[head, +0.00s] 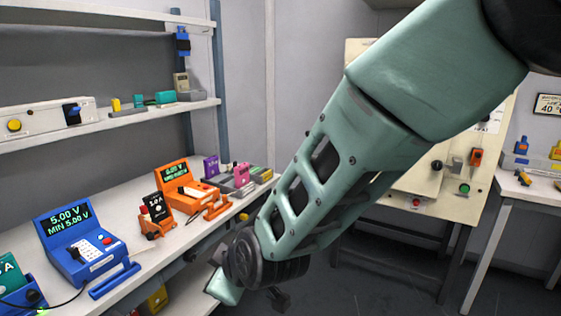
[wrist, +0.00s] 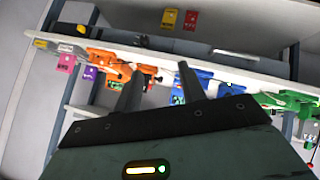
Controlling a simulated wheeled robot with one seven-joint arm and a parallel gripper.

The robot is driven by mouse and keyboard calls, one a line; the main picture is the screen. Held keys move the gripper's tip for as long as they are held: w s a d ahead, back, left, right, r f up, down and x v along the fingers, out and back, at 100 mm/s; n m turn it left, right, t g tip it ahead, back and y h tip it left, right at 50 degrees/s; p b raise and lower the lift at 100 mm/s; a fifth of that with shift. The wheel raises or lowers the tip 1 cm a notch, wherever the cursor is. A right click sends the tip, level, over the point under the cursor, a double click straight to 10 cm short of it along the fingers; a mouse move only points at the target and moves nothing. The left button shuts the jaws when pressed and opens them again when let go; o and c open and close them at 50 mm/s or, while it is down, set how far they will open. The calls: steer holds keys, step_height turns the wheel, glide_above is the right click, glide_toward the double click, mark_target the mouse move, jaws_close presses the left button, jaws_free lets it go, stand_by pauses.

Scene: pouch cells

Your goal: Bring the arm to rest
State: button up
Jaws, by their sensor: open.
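My arm (head: 325,190) crosses the head view from the upper right down to the lower middle, bent at a dark joint over the bench's front edge. My gripper (wrist: 158,80) shows in the wrist view with its two dark fingers apart and nothing between them. It points towards the bench from the front, between an orange unit (wrist: 108,62) and a blue unit (wrist: 205,88). Space shows between the fingertips and the units, but I cannot tell how much. In the head view the fingers cannot be made out clearly.
The bench (head: 150,262) carries a blue supply (head: 78,245) reading 5.00 V, an orange supply (head: 180,178) and a pink-and-grey device (head: 240,175). A shelf (head: 120,122) hangs above. A cream panel (head: 410,190) stands behind my arm. A white table (head: 520,190) stands right.

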steer(key=s+d+r+m+g+h+p, duration=0.1)
steer(key=s+d+r+m+g+h, duration=0.1)
steer(key=s+d, duration=0.5)
steer(key=s+d+r+m+g+h+p, duration=0.2)
steer(key=s+d+r+m, duration=0.1)
steer(key=s+d, duration=0.4)
steer(key=s+d+r+m+g+h+p, duration=0.1)
steer(key=s+d+r, duration=0.3)
steer(key=d, duration=0.8)
steer(key=s+m+g, duration=0.1)
steer(key=s, duration=0.1)
steer(key=shift+s+r+g+h, duration=0.25)
steer(key=shift+s+g+h, duration=0.15)
